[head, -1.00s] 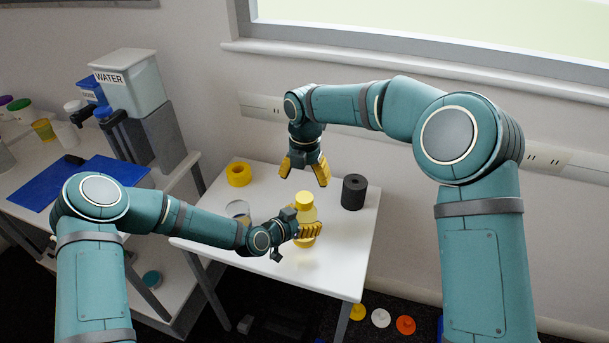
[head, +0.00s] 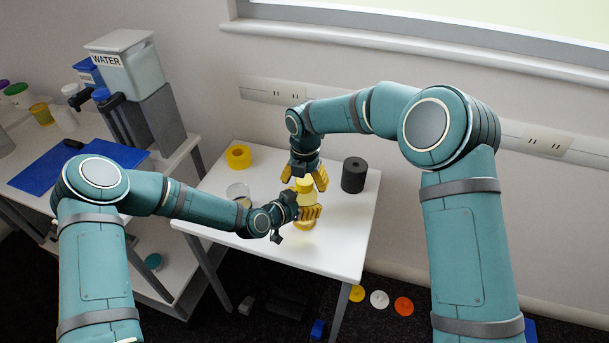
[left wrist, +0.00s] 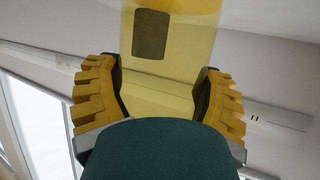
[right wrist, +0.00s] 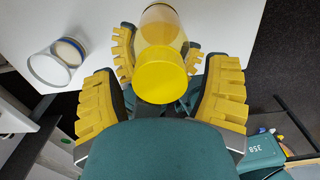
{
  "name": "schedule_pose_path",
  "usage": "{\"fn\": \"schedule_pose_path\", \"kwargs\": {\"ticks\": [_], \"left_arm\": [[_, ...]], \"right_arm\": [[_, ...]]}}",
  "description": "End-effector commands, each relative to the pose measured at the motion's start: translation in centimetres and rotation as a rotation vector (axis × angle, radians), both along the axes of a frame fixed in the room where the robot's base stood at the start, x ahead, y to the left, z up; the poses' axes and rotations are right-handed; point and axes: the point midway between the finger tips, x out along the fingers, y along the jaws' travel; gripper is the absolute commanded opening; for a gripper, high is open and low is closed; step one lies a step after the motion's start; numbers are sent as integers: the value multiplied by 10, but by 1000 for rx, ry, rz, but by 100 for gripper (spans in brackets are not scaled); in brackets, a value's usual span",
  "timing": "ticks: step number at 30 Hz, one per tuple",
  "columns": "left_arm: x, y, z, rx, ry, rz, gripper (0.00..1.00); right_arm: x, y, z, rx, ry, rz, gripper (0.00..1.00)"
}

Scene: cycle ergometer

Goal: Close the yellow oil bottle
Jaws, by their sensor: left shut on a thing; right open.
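The yellow oil bottle (head: 303,198) is upright, see-through yellow, over the front half of the small white table. My left gripper (head: 308,212) is shut on its body from the left side; the left wrist view shows the bottle (left wrist: 165,70) between both fingers. A round yellow cap (right wrist: 160,76) is at the bottle's top; I cannot tell how tightly it sits. My right gripper (head: 305,180) points down over the bottle, open, with its fingers on either side of the cap and apart from it in the right wrist view.
On the white table (head: 335,235) stand a dark cylinder (head: 354,175), a yellow ring (head: 238,157) and a clear jar (head: 238,191). A side bench with a water tank (head: 130,70) stands left. Several coloured discs lie on the floor at right.

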Motion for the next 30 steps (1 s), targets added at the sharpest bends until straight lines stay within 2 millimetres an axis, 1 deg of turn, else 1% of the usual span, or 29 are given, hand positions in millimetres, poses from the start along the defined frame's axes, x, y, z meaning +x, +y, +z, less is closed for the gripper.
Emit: {"fn": "schedule_pose_path", "kwargs": {"ticks": [6, 7, 8, 9, 11, 12, 13, 19, 22, 26, 30], "left_arm": [[0, 0, 0, 1, 1, 0, 0], [0, 0, 0, 1, 1, 0, 0], [0, 0, 0, 1, 1, 0, 0], [0, 0, 0, 1, 1, 0, 0], [0, 0, 0, 1, 1, 0, 0], [0, 0, 0, 1, 1, 0, 0], [0, 0, 0, 1, 1, 0, 0], [0, 0, 0, 1, 1, 0, 0], [0, 0, 0, 0, 0, 0, 0], [0, 0, 0, 0, 0, 0, 0], [0, 0, 0, 0, 0, 0, 0]], "right_arm": [[0, 0, 0, 0, 0, 0, 76], [0, 0, 0, 0, 0, 0, 69], [0, 0, 0, 0, 0, 0, 59], [0, 0, 0, 0, 0, 0, 45], [0, 0, 0, 0, 0, 0, 24], [0, 0, 0, 0, 0, 0, 10], [0, 0, 0, 0, 0, 0, 2], [0, 0, 0, 0, 0, -8, 1], [0, 1, 0, 0, -1, -78, 1], [0, 1, 1, -2, -1, -294, 1], [0, 1, 1, -3, 1, -579, 1]]}}
